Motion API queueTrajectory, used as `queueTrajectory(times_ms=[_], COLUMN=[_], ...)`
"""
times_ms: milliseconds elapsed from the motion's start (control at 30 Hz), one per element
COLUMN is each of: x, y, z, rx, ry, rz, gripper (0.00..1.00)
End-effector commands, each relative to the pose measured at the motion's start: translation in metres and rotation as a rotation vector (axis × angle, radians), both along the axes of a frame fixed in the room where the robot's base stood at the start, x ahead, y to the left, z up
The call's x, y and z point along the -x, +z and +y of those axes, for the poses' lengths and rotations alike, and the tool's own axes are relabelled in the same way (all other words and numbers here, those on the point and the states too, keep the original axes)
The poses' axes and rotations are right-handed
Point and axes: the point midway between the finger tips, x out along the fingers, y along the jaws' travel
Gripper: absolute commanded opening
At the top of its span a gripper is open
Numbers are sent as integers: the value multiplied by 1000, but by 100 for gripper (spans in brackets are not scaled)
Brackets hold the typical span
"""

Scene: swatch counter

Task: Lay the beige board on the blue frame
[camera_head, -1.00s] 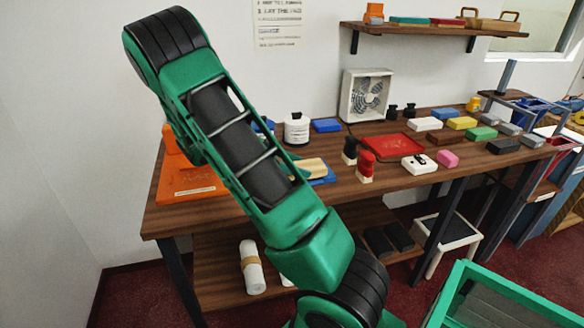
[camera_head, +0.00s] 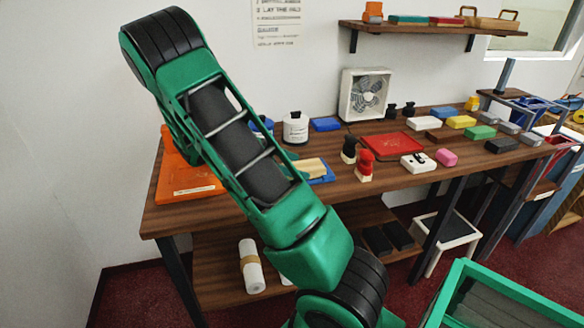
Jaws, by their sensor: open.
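A beige board (camera_head: 313,167) lies on the counter just right of my raised arm, its left part hidden by the arm. A flat blue piece (camera_head: 328,178), which looks like the blue frame, shows at the board's right and front edges. The board appears to be over it, but I cannot tell whether it lies flat or is seated.
An orange tray (camera_head: 182,186) lies at the counter's left end. A white bottle (camera_head: 296,128) stands behind the board. Black and red figures (camera_head: 365,166) stand to its right, near a red tray (camera_head: 391,145). Several coloured blocks fill the counter's right side.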

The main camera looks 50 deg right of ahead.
Motion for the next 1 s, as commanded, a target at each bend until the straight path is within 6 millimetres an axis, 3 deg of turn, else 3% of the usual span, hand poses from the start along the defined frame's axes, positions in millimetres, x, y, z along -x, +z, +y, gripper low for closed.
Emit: queueTrajectory(times_ms=[500, 700, 1000], x=[-43, -49, -47], y=[40, 47, 48], z=[65, 75, 75], rx=[-1, -2, -15], ry=[2, 1, 2], rz=[-1, 1, 5], gripper=[79, 79, 79])
